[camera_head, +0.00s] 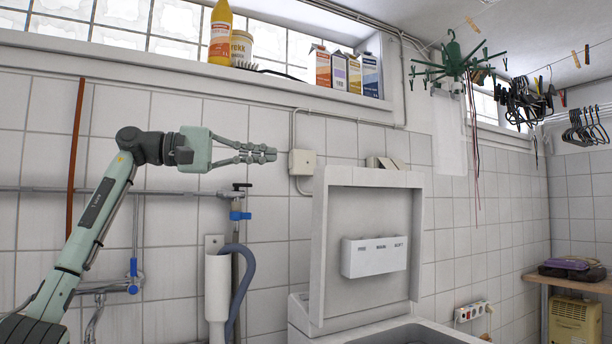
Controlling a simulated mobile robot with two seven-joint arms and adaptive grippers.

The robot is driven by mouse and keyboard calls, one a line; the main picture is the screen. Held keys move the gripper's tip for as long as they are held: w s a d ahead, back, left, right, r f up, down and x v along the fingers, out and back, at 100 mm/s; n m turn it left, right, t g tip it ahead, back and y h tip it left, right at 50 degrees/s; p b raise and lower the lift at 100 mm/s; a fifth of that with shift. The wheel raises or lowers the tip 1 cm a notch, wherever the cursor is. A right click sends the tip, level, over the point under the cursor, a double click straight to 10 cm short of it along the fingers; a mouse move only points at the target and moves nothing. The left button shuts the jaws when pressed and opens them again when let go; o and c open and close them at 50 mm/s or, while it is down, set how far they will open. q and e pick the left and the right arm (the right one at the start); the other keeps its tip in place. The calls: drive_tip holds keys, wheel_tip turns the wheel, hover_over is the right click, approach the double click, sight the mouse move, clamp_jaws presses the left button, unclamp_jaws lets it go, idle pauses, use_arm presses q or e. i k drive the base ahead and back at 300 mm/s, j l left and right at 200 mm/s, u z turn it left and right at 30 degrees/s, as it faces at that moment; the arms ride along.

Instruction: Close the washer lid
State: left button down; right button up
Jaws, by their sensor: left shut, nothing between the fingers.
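The washer lid (367,218) stands open and upright at the centre right, with a white dispenser panel on its inner face. The washer body (299,312) shows below it at the bottom edge, with part of its opening in view. My left gripper (272,153) is raised to the left of the lid, level with its top edge and apart from it. Its fingers are shut and empty, pointing right. My right gripper is not in view.
A tiled wall stands behind, with pipes, a blue valve (240,215) and a grey hose (243,285) left of the washer. A wall junction box (302,162) is near my left fingertips. Bottles and cartons stand on the window ledge (200,72). A green hanger (455,65) hangs above right.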

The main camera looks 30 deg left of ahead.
sight(367, 228)
drive_tip(key=i+j, duration=0.75)
drive_tip(key=i, duration=0.05)
